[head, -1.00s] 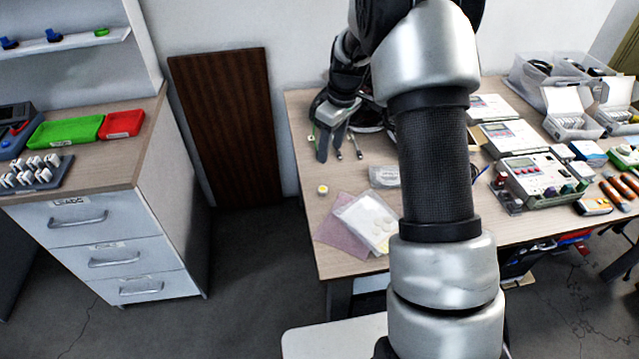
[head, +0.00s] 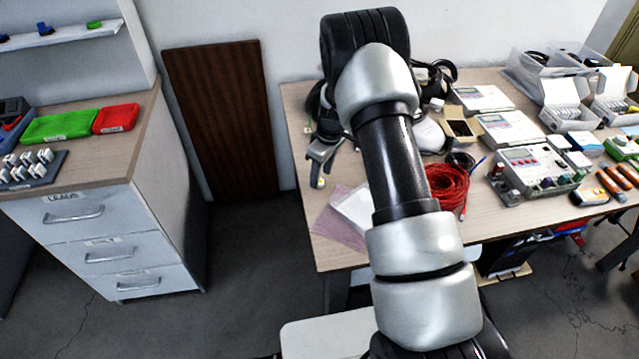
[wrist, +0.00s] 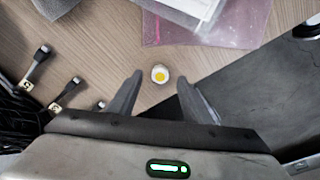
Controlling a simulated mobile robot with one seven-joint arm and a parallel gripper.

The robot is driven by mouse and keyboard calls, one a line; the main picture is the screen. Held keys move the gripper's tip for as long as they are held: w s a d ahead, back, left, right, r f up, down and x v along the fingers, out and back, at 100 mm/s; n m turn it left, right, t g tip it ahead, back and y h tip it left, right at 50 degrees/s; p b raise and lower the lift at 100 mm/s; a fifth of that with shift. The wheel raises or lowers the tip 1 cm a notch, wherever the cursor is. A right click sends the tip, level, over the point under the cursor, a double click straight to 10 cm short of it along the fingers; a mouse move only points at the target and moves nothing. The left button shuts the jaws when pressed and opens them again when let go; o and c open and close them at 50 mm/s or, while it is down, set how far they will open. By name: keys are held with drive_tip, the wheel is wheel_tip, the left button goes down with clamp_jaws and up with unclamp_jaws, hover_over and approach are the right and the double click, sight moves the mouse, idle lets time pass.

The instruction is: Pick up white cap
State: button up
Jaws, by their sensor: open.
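The white cap (wrist: 160,75) is a small round piece with a yellow centre. It lies on the wooden table (wrist: 105,45). In the wrist view it is just beyond and between the fingertips of my gripper (wrist: 160,83), with a gap on both sides. My gripper is open and empty, one finger to the left of the cap and one to the right. In the head view the cap (head: 319,183) shows small beside the fingers of my gripper (head: 321,173), partly hidden by them. The exact height of the fingers above the table cannot be told.
A pink bag (wrist: 245,25) with a clear bag lies beyond the cap. Dark cable ends (wrist: 38,62) lie to the left in the wrist view. The table's edge is close to the cap on the right there. A coil of red wire (head: 447,188) lies right of my arm.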

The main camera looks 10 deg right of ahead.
sight(320, 183)
wheel_tip(320, 183, down, 2)
drive_tip(key=shift+w+a+f, duration=0.1)
drive_tip(key=shift+w+a, duration=0.05)
drive_tip(key=c, duration=1.1)
